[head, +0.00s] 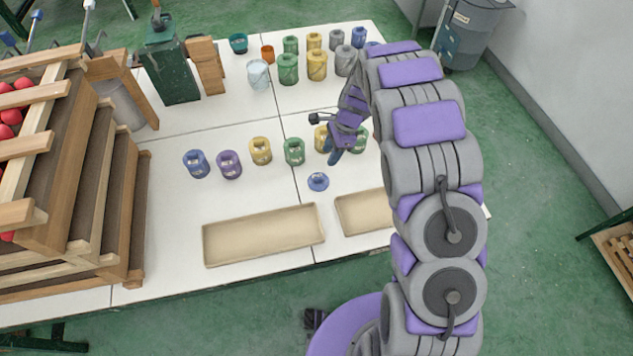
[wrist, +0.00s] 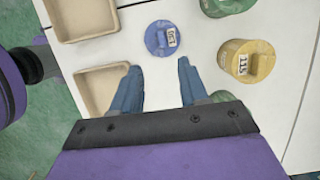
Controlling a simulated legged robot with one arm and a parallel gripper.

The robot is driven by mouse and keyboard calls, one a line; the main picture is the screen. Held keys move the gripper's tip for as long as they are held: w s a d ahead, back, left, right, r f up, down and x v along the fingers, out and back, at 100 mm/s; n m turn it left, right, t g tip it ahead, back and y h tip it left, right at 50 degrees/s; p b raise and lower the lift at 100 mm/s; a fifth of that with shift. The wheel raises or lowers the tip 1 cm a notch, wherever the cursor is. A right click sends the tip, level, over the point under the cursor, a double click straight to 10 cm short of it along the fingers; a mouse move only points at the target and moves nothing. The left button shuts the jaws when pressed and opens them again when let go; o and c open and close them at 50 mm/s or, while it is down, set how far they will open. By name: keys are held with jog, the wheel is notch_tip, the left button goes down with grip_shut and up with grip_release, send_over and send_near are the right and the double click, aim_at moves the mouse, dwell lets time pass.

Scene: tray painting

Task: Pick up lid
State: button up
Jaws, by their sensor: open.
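The blue lid (head: 318,181) lies flat on the white table, between the row of jars and the trays. It also shows in the wrist view (wrist: 160,38), round, with a raised grip and a white label. My gripper (head: 335,156) is above the table, just beyond the lid in the head view. In the wrist view its two blue fingers (wrist: 157,82) are apart with nothing between them, and the lid lies beyond their tips.
A yellow jar (wrist: 248,62) and a green jar (head: 294,151) stand close to the lid. A long beige tray (head: 263,234) and a second tray (head: 363,212) lie at the front edge. Blue, purple and yellow jars stand to the left. A wooden rack (head: 100,190) fills the far left.

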jog(key=b, duration=0.1)
send_near(318, 178)
jog(key=f, duration=0.3)
jog(key=shift+s+d+f, duration=0.15)
jog(key=shift+s+d, duration=0.15)
jog(key=shift+d, duration=0.05)
jog(key=a+f+b, duration=0.1)
jog(key=f, duration=0.1)
jog(key=a+f+b, duration=0.1)
jog(key=a+f, duration=0.1)
jog(key=f, duration=0.1)
jog(key=shift+a, duration=0.25)
jog(key=shift+d, duration=0.5)
jog(key=shift+c, duration=0.8)
jog(key=shift+a, duration=0.4)
grip_shut()
jog(key=shift+d, duration=0.15)
